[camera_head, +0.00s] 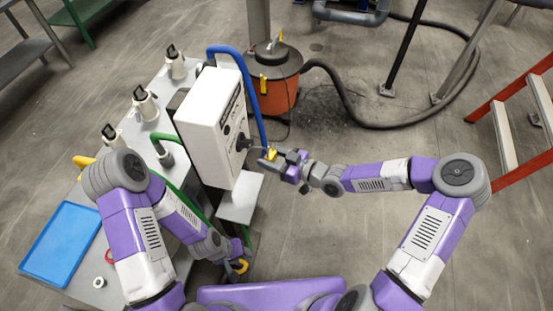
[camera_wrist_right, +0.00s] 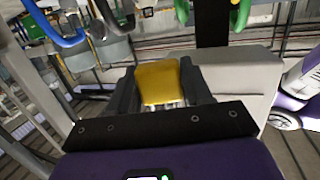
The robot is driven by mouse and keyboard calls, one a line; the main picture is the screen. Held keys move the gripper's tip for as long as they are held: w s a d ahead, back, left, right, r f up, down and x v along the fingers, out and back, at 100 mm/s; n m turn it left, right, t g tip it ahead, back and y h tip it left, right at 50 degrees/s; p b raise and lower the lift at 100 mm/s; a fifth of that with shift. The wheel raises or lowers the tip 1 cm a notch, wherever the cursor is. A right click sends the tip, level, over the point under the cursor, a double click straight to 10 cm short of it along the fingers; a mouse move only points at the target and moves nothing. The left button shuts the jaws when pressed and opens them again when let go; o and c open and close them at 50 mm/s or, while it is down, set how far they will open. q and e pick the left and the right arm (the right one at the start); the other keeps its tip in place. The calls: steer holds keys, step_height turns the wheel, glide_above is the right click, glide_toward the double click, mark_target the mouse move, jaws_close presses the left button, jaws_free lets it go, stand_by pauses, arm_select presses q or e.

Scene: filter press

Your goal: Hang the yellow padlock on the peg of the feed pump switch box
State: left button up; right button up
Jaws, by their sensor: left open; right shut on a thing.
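The yellow padlock (camera_head: 271,154) is between the fingers of my right gripper (camera_head: 273,157), which is shut on it beside the white switch box. The padlock's yellow body (camera_wrist_right: 158,82) also shows in the right wrist view between the dark fingers (camera_wrist_right: 160,90); its shackle is not clear there. The white switch box (camera_head: 212,125) has a black knob (camera_head: 242,142) on its right face, just left of the padlock. The peg is too small to make out, and I cannot tell whether the padlock touches it. My left gripper (camera_head: 238,264) is open, low and left of centre.
A bench (camera_head: 143,70) with several white-and-black valve handles and a blue tray (camera_head: 60,243) stands at left. A blue hose (camera_head: 250,85) rises behind the switch box. An orange drum (camera_head: 278,92) stands behind. An orange ladder (camera_head: 520,125) is at right. The floor right of centre is clear.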

steer(key=shift+w+a+f+b, duration=0.25)
steer(key=shift+a+b, duration=0.3)
steer(key=shift+a, duration=0.2)
steer(key=shift+w+a+f+b, duration=0.2)
steer(key=shift+a+f+b, duration=0.1)
steer(key=shift+a+b, duration=0.35)
steer(key=shift+w+a+f+b, duration=0.25)
steer(key=shift+a+b, duration=0.2)
steer(key=shift+a, duration=0.35)
steer(key=o, duration=1)
steer(key=shift+d, duration=0.1)
